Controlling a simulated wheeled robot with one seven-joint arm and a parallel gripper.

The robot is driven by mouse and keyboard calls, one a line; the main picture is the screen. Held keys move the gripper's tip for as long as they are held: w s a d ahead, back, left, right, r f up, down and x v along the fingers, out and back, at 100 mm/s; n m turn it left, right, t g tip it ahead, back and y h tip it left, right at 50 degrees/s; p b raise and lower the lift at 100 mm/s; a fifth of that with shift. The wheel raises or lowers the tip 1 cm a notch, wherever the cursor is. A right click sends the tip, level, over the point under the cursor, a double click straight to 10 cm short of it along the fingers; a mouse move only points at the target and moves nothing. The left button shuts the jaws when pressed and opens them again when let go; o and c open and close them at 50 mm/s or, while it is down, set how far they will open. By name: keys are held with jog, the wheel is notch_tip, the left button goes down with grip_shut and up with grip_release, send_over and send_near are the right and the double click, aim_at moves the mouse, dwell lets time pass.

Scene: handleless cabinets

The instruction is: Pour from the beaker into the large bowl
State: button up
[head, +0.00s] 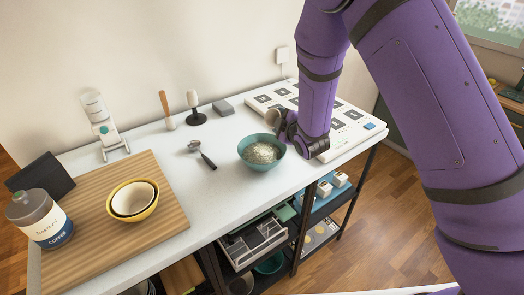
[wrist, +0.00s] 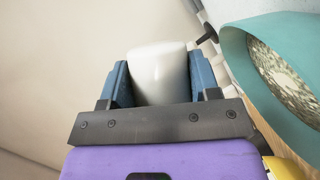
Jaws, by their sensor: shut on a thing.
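My gripper (head: 287,121) is at the right rear of the teal bowl, close above its rim. In the wrist view my gripper (wrist: 158,70) has its two blue fingers shut on a smooth whitish beaker (wrist: 160,82). In the head view the beaker (head: 272,117) looks grey-brown and tilted, partly hidden by the gripper. The large teal bowl (head: 245,156) stands on the white table and holds a pale grainy heap. In the wrist view the bowl (wrist: 235,52) is at the right, beside the beaker. I see no stream between them, and the beaker's inside is not clear.
A spoon-like tool (head: 206,158) lies left of the bowl. Further left, a wooden board (head: 165,195) carries a yellow bowl (head: 148,209) and a coffee jar (head: 42,224). The table's middle left of the spoon is clear.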

jog(key=shift+w+d+f+m, duration=0.1)
jog(key=shift+f+m, duration=0.2)
jog(key=shift+f, duration=0.05)
jog(key=shift+r+m+g, duration=0.35)
jog(key=shift+m+g, duration=0.45)
jog(key=shift+w+d+f+m+g+y, duration=0.1)
jog(key=shift+f+m+g+y, duration=0.2)
jog(key=shift+f+m+y, duration=0.1)
jog(key=shift+w+d+f+m+g+y+b, duration=0.45)
jog(key=shift+w+d+f+m+g+y, duration=0.3)
jog(key=shift+d+f+m, duration=0.35)
jog(key=shift+w+d+f+m+g+y+b, duration=0.4)
jog(key=shift+w+d+f+m+g+y, duration=0.35)
jog(key=shift+m, duration=0.55)
